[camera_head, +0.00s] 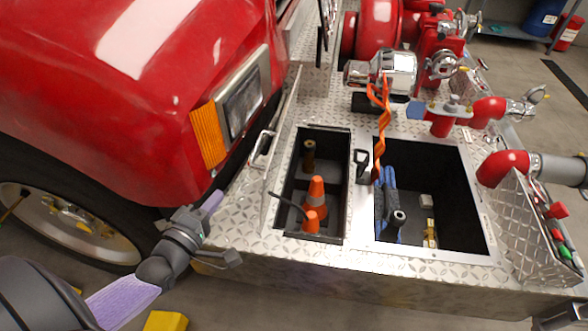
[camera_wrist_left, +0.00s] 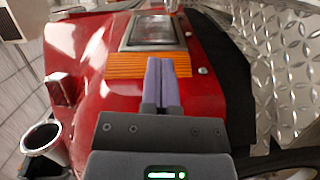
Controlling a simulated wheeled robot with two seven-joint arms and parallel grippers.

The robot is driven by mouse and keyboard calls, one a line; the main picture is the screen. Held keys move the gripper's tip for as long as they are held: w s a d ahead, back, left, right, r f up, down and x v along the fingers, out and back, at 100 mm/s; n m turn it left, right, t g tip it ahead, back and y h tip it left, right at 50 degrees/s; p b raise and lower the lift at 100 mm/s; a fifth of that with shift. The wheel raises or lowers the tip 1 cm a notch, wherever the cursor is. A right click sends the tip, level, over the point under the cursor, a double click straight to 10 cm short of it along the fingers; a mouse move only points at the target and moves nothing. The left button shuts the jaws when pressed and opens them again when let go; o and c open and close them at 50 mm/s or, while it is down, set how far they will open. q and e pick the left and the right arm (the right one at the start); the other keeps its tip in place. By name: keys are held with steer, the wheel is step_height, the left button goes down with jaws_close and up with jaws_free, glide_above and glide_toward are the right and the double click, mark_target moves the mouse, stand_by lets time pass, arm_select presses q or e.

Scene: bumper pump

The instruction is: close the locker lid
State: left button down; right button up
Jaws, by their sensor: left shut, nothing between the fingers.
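The locker lid (camera_head: 283,150) is a diamond-plate panel standing raised along the left side of the left locker opening, seen nearly edge-on. A metal handle (camera_head: 262,150) sticks out from its left face. The left locker (camera_head: 291,211) is open below it, with orange cones (camera_head: 315,197) inside. My left gripper (camera_head: 211,204) is shut and empty, to the left of the lid and nearer the front edge, apart from it. In the left wrist view its purple fingers (camera_wrist_left: 161,82) are together in front of the red truck body.
The red truck fender (camera_head: 130,90) with an orange marker lamp (camera_head: 207,135) rises close left of the lid. A second open locker (camera_head: 450,172) lies to the right, with an orange strap (camera_head: 380,125) hanging at its edge. Red pipes (camera_head: 503,167) stand farther right.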

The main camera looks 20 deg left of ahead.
arm_select(q)
steer(key=w+d+f+b, duration=0.1)
steer(key=w+d, duration=0.2)
steer(key=w, duration=0.7)
steer(key=shift+w+f, duration=0.15)
arm_select(e)
steer(key=shift+w+a+f, duration=0.1)
steer(key=shift+a+f, duration=0.15)
steer(key=shift+f, duration=0.35)
arm_select(q)
steer(key=shift+d, duration=0.1)
steer(key=shift+d, duration=0.1)
